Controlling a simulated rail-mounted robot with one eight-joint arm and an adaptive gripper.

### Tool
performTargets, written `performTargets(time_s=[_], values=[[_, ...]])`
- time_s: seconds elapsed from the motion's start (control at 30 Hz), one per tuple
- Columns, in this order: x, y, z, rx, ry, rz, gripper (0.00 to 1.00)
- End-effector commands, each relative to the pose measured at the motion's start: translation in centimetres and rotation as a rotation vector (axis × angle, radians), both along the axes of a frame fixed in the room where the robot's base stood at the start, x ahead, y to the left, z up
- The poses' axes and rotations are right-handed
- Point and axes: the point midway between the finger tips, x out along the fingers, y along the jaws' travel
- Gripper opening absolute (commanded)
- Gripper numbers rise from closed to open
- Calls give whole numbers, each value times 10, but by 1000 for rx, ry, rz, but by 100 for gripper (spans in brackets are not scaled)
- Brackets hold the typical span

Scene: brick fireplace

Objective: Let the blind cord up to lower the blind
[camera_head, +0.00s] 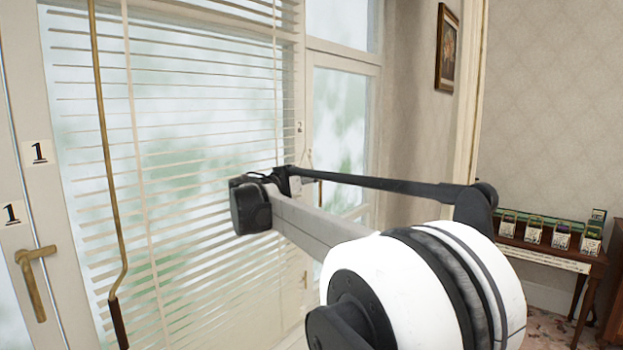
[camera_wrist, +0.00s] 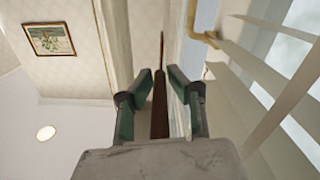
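The blind (camera_head: 190,150) has pale horizontal slats and hangs in front of the window at the left; its slats also show at the right of the wrist view (camera_wrist: 262,125). A thin cord (camera_head: 309,158) shows small beside the window frame, just beyond my arm. In the wrist view my gripper (camera_wrist: 160,73) is open, its two green-sided fingers apart. A brown tapered stick (camera_wrist: 159,105) stands between the fingers, with gaps showing at its sides. I cannot tell whether it is the cord's pull. In the head view my arm hides the fingers.
A brass rod with a brown handle (camera_head: 118,325) hangs in front of the blind at the left. Brass window handles show at the lower left (camera_head: 35,280) and in the wrist view (camera_wrist: 200,38).

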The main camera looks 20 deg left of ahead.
Motion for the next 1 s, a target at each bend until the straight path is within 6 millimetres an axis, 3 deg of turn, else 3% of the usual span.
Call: performTargets(time_s=[0.1,0.47,1.0], values=[[0,0,0,0,0,0,31],[-7,3,0,0,0,1,31],[-96,35,0,0,0,2,31]])
